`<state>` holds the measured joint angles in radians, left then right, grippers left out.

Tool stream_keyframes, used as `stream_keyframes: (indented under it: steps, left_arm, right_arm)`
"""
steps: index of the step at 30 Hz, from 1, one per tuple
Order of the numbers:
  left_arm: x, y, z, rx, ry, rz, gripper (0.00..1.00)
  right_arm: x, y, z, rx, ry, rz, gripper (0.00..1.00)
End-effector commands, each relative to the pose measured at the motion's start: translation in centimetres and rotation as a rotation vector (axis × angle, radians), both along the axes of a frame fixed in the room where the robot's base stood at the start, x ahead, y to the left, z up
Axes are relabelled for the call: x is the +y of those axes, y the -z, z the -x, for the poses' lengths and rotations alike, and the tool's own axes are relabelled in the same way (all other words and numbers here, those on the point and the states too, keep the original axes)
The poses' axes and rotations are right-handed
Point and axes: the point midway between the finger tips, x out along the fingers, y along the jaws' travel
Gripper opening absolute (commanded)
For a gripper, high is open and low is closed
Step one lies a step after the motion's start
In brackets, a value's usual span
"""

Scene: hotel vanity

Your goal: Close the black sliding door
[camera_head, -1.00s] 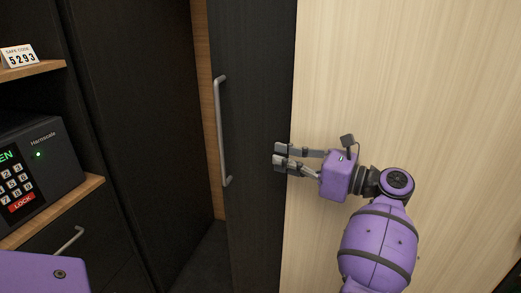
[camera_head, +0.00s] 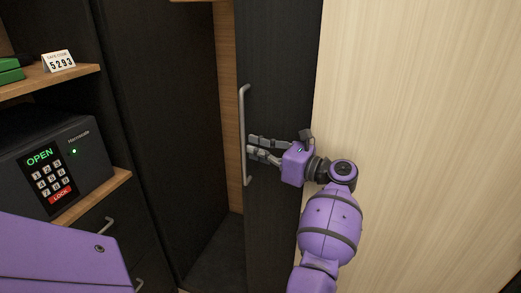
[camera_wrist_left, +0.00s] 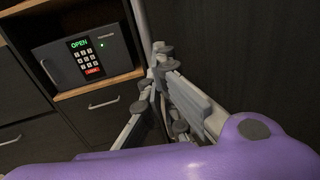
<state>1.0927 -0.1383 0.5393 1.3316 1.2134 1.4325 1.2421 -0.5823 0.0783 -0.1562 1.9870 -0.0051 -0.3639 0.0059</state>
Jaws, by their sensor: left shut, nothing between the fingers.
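The black sliding door (camera_head: 283,70) stands between a wood-coloured edge strip and a pale wood panel. Its grey vertical bar handle (camera_head: 242,120) is on the door's left side; part of the bar also shows in the left wrist view (camera_wrist_left: 141,20). My left gripper (camera_head: 249,146) points left across the door, with its fingertips at the handle's lower half. Whether they touch the bar I cannot tell. Its fingers are shut with nothing between them; they also show in the left wrist view (camera_wrist_left: 162,58). My right gripper is not in view.
A dark safe (camera_head: 60,160) reading OPEN sits on a wooden shelf at the left. A code card (camera_head: 59,62) stands on the shelf above. Drawers with grey handles are below. The pale wood panel (camera_head: 420,120) fills the right side. A dark recess lies left of the door.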

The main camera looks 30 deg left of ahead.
Motion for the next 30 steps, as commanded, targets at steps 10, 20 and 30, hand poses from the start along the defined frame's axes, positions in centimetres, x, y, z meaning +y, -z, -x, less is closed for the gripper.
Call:
stream_keyframes:
  steps: [10, 20, 30]
  left_arm:
    - [0.5, 0.0, 0.1, 0.000, -0.002, -0.001, 0.00]
    - [7.1, 0.0, 1.9, -0.001, -0.008, -0.006, 0.00]
    - [18.8, -0.1, 4.7, -0.002, -0.008, -0.006, 0.00]
  right_arm:
    - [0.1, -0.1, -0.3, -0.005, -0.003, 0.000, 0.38]
    - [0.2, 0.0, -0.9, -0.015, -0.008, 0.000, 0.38]
    - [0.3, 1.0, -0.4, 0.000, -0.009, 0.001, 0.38]
